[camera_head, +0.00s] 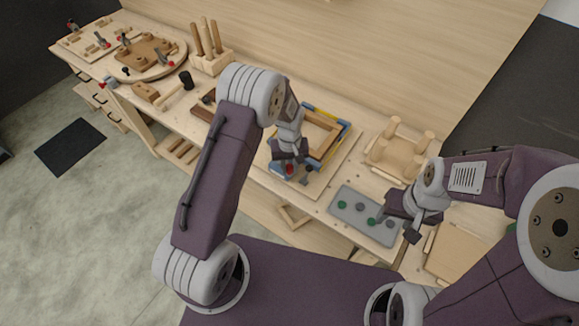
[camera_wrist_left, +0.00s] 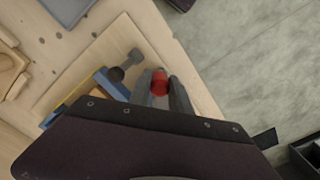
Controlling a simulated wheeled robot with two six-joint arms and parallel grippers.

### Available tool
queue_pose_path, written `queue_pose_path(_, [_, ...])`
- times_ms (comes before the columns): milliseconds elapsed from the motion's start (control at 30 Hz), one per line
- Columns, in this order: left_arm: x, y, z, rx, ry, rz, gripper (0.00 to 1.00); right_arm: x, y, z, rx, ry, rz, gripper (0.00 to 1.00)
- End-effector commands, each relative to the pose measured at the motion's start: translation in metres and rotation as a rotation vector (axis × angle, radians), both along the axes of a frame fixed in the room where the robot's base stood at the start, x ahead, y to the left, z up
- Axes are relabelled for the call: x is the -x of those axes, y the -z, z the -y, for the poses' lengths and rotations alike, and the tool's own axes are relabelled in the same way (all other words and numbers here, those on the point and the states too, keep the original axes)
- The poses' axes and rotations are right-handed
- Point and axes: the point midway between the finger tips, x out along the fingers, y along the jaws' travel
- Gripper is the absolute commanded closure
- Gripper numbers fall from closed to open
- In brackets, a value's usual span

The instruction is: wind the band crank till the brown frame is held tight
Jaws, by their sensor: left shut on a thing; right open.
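The brown frame (camera_head: 322,132) sits on a pale board on the bench, inside a band clamp (camera_head: 338,148) with blue and yellow parts. My left gripper (camera_head: 290,168) is at the near corner of the clamp. Its fingers are shut on the red crank knob (camera_wrist_left: 159,83), which shows between them in the left wrist view. A dark fitting (camera_wrist_left: 116,73) lies just left of the fingers in that view. My arm hides part of the frame, and band tightness cannot be told. My right gripper (camera_head: 396,226) is open and empty over the grey tray's right end.
The grey tray (camera_head: 345,205) holds several green and dark round pieces. A wooden stool form (camera_head: 397,157) stands behind it. A flat wooden panel (camera_head: 458,252) lies at right. A round board with clamps (camera_head: 145,55) and a block of upright pegs (camera_head: 212,62) are further left.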

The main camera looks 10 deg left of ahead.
Motion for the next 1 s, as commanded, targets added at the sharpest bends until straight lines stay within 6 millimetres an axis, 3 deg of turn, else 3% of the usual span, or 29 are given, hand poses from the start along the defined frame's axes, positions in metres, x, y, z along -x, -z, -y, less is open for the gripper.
queue_pose_path(533, [0.001,-0.001,-0.003,0.0,0.063,0.002,1.0,0.0,0.001,0.0,0.0,0.0,0.0,0.47])
queue_pose_path(1000, [0.01,-0.001,-0.026,0.0,0.452,0.005,1.0,0.0,0.007,0.0,0.0,0.0,0.0,0.47])
